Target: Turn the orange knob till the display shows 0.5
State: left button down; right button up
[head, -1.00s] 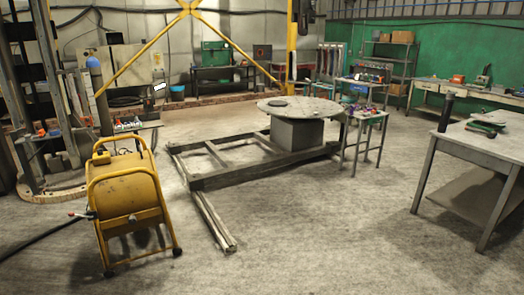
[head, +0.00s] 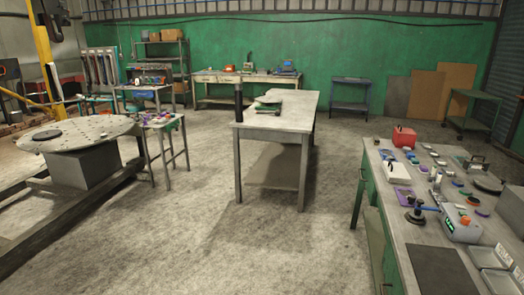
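A small light grey box (head: 461,224) stands on the workbench at the right of the head view. A small orange-red knob (head: 465,220) appears on its top. A green lit spot, which looks like the display (head: 449,224), is on its front-left face. The digits are too small to read. Neither of my grippers is in view.
The grey-topped workbench (head: 409,226) with green sides holds a red box (head: 404,137), a blue-handled tool, grey trays (head: 491,256) and many small parts. A grey table (head: 282,125) stands mid-room. A round plate table (head: 75,133) is at left. Bare floor lies between.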

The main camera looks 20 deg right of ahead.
aim_at(465, 221)
jog(key=i+z, duration=0.2)
jog(key=z, duration=0.25)
jog(key=i+j+z, duration=0.15)
jog(key=z, duration=0.25)
jog(key=i+j+z, duration=0.15)
jog(key=z, duration=0.3)
jog(key=i+j+z, duration=0.1)
jog(key=z, duration=0.35)
jog(key=i+j+z, duration=0.1)
jog(key=j+z, duration=0.3)
jog(key=i+j+z, duration=0.2)
jog(key=j+z, duration=0.2)
jog(key=i+j+z, duration=0.15)
jog(key=j, duration=0.2)
jog(key=i+j+z, duration=0.1)
jog(key=j, duration=0.3)
jog(key=i+j+z, duration=0.15)
jog(key=j, duration=0.25)
jog(key=i+j+z, duration=0.15)
jog(key=j, duration=0.25)
